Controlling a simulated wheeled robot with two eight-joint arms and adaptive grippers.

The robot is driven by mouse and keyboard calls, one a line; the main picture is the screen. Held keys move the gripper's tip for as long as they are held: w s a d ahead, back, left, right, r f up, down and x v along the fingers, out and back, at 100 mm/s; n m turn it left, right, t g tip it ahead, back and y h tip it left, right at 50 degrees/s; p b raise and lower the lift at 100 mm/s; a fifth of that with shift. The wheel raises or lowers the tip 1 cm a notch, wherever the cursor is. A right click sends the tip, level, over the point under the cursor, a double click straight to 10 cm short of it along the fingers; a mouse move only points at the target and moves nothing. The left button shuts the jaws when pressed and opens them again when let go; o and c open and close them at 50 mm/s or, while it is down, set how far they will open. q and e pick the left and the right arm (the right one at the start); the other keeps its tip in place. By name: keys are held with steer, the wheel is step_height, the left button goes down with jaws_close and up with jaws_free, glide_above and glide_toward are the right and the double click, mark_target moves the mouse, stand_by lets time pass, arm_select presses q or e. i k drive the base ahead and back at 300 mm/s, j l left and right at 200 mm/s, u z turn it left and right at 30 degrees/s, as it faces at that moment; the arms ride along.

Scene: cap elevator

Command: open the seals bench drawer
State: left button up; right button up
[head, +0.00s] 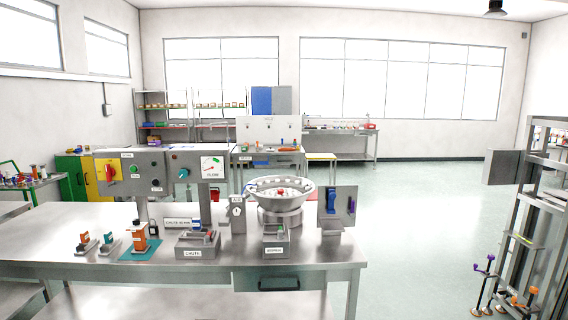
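A drawer (279,282) with a grey front and a dark handle hangs under the front edge of the steel bench (120,271), right of its middle. Its front looks closed, roughly in line with the bench edge. I cannot read any label naming it as the seals drawer. Neither of my grippers shows in the head view.
The bench top holds a bowl feeder (280,192), a grey block (276,243), a chute block (198,243), a control panel (129,172) and an upright plate (338,205). A metal rack (540,200) stands at right. Open floor (420,230) lies between bench and rack.

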mark_target(272, 159)
steer(key=i+l+z, duration=1.15)
steer(key=i+z, duration=0.3)
steer(key=i, duration=0.2)
steer(key=i+z, duration=0.35)
steer(key=i+u, duration=0.25)
steer(key=i, duration=0.3)
steer(key=i+l+u, duration=0.3)
steer(key=i, duration=0.2)
steer(key=i+j+u, duration=0.15)
steer(key=i+u, duration=0.2)
steer(key=i+j+u, duration=0.1)
steer(key=i+u, duration=0.8)
steer(key=i, duration=1.65)
steer(key=i+u, duration=0.1)
steer(key=i, duration=0.5)
steer(key=i+u, duration=0.15)
steer(key=i, duration=0.45)
steer(key=i+l+u, duration=0.1)
steer(key=i, duration=0.5)
steer(key=i+l+u, duration=0.1)
steer(key=i, duration=0.5)
steer(key=i+u, duration=0.25)
steer(key=i, duration=1.25)
